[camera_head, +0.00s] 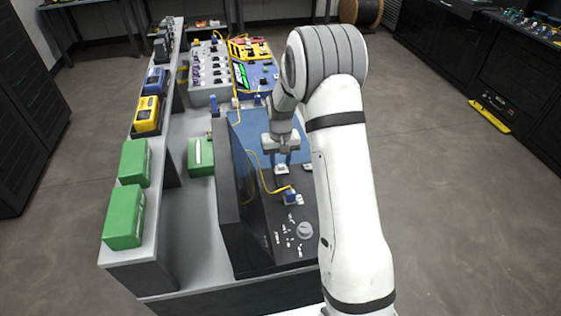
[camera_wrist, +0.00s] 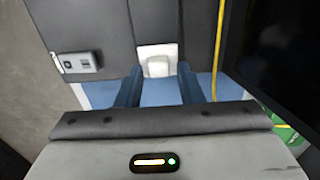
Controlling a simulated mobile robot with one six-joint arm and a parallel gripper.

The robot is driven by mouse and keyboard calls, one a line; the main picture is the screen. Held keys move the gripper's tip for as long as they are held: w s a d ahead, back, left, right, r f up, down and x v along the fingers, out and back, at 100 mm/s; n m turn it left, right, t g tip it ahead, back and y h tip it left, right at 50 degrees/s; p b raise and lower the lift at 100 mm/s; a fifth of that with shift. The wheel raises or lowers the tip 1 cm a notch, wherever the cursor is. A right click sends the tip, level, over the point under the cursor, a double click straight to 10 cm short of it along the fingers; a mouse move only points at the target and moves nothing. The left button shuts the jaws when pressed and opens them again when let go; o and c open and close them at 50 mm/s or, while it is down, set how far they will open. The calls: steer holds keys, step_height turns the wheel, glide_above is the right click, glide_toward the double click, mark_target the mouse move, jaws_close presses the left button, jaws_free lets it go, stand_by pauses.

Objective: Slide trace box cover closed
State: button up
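The trace box (camera_head: 262,245) is a dark unit with an upright screen and a flat panel with a knob. A small white plate with a raised block, which looks like the sliding cover (camera_wrist: 157,62), lies on the dark panel in the wrist view. The head view shows it just below my gripper (camera_head: 281,160). In the wrist view my gripper (camera_wrist: 158,82) has its two fingers apart, one at each side of the block's near end. I cannot tell whether they touch it. Whether the cover is open or closed is unclear.
A blue connector (camera_head: 291,197) with a yellow cable is plugged into the panel. The cable (camera_wrist: 218,50) runs close to the right finger in the wrist view. A grey latch-like part (camera_wrist: 78,63) sits left of the cover. Green boxes (camera_head: 124,217) stand on the left shelf.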

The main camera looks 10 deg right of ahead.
steer(key=shift+o, duration=0.8)
steer(key=shift+s, duration=0.1)
steer(key=shift+r+b, duration=0.55)
steer(key=shift+r, duration=3.35)
